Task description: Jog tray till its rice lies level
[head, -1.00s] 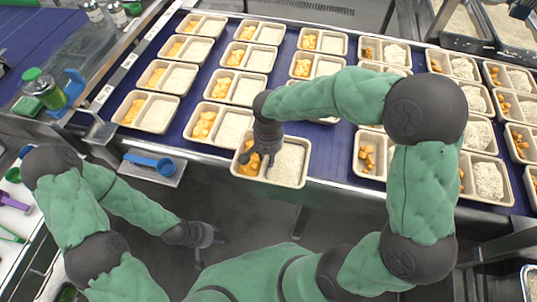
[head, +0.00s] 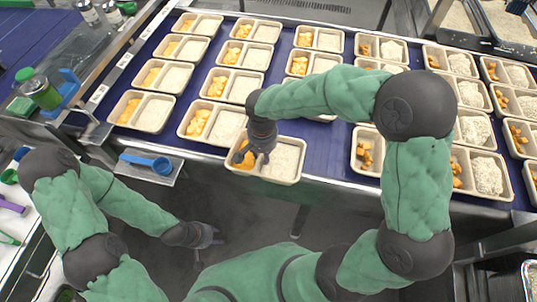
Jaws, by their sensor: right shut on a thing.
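The tray (head: 283,180) is a beige two-compartment tray at the front edge of the blue belt, partly overhanging it. Its left compartment holds orange food (head: 243,160), its right compartment white rice (head: 284,161) that looks spread across the compartment. My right gripper (head: 256,157) reaches down over the left compartment and is shut on the tray, apparently at its middle divider; the fingertips are partly hidden. My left gripper (head: 212,237) hangs low, away from the belt, over the floor; its fingers are too small and dark to read.
Rows of similar filled trays stand on the blue belt (head: 329,164) behind and to both sides. A blue scoop (head: 147,162) lies on a small metal shelf at left. A green-capped bottle (head: 40,90) stands further left. The floor in front is clear.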

